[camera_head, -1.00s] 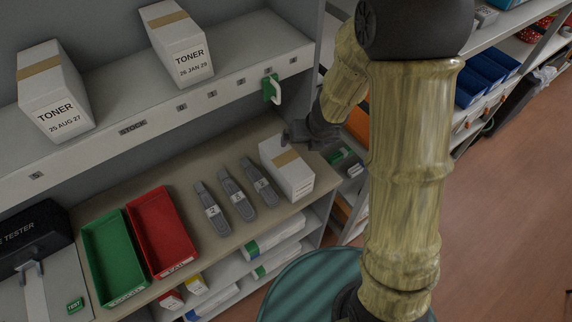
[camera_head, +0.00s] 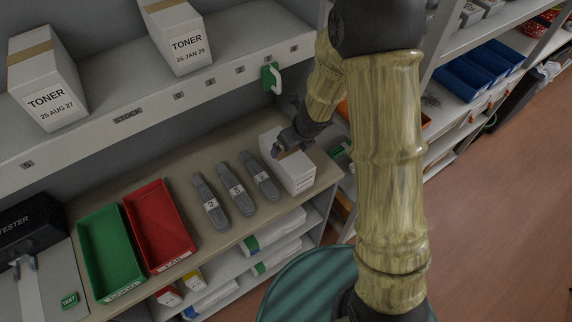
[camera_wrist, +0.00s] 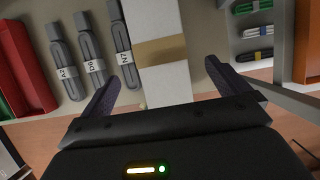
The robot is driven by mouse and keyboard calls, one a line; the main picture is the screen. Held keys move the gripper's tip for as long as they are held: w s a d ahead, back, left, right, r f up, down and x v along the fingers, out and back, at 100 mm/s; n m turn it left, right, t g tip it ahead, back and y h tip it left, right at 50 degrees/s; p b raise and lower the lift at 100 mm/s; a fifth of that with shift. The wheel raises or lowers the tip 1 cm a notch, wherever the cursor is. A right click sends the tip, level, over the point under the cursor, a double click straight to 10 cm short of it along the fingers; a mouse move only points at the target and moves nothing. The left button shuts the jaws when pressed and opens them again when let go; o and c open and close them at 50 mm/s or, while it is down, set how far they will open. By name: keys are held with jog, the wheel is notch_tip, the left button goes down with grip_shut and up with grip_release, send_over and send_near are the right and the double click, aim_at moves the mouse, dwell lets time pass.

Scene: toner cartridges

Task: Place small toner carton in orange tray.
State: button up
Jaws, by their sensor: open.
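A white carton (camera_head: 298,175) with a tan tape band stands at the right end of the beige counter. Its label is too small to read. In the wrist view the carton (camera_wrist: 162,85) lies between my two dark fingers, with visible gaps on both sides. My gripper (camera_head: 279,149) is open at the carton's top, and covers part of it in the head view. Whether it touches the carton I cannot tell. An orange edge (camera_head: 426,120) shows behind my arm at the right; most of it is hidden, so I cannot tell whether it is the orange tray.
Several grey cartridges (camera_head: 236,188) lie left of the carton. A green tray (camera_head: 108,252) and a red tray (camera_head: 160,228) stand farther left. Blue bins (camera_head: 468,75) stand at the right.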

aim_at(285, 155)
jog(key=b+x, duration=0.2)
jog(key=x, duration=0.4)
jog(key=shift+w+a+f, duration=0.1)
jog(key=shift+w, duration=0.05)
jog(key=b+x, duration=0.1)
jog(key=x, duration=0.4)
jog(key=shift+f, duration=0.1)
jog(key=shift+c, duration=0.4)
jog(key=c, duration=1.5)
jog(key=shift+r, duration=0.2)
